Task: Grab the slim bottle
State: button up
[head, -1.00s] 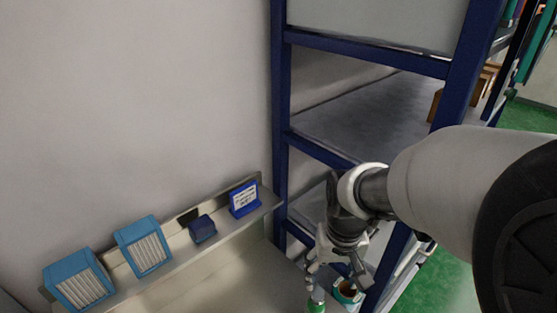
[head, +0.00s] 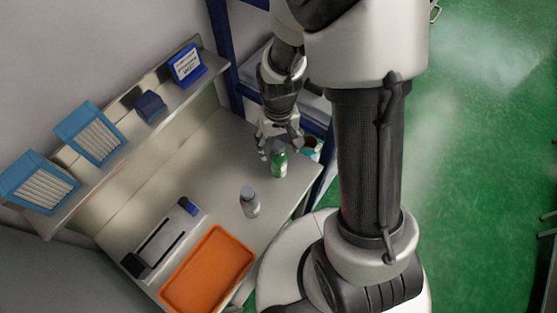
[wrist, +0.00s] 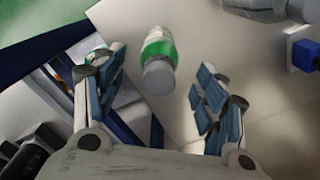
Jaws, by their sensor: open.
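A slim bottle with a green body and grey cap (head: 279,165) stands upright on the table near its back right corner. My gripper (head: 273,148) is open just above and behind it in the head view, partly covering its top. In the wrist view the green bottle (wrist: 159,48) lies ahead, between the lines of the two spread fingers of my gripper (wrist: 152,78), and nothing is held. A second bottle, grey-white (head: 250,202), stands apart, nearer the camera.
An orange tray (head: 207,270) and a sleeve applicator (head: 165,238) with a blue part occupy the table (head: 225,165). A teal container (head: 312,146) stands at the right edge. A wall shelf (head: 115,160) holds blue boxes. A blue rack frame (head: 221,40) rises behind.

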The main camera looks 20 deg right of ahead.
aim_at(279, 155)
notch_tip(279, 155, down, 5)
jog(key=shift+f+b, duration=0.15)
jog(key=shift+b, duration=0.35)
jog(key=shift+c, duration=0.6)
jog(key=c, duration=1.2)
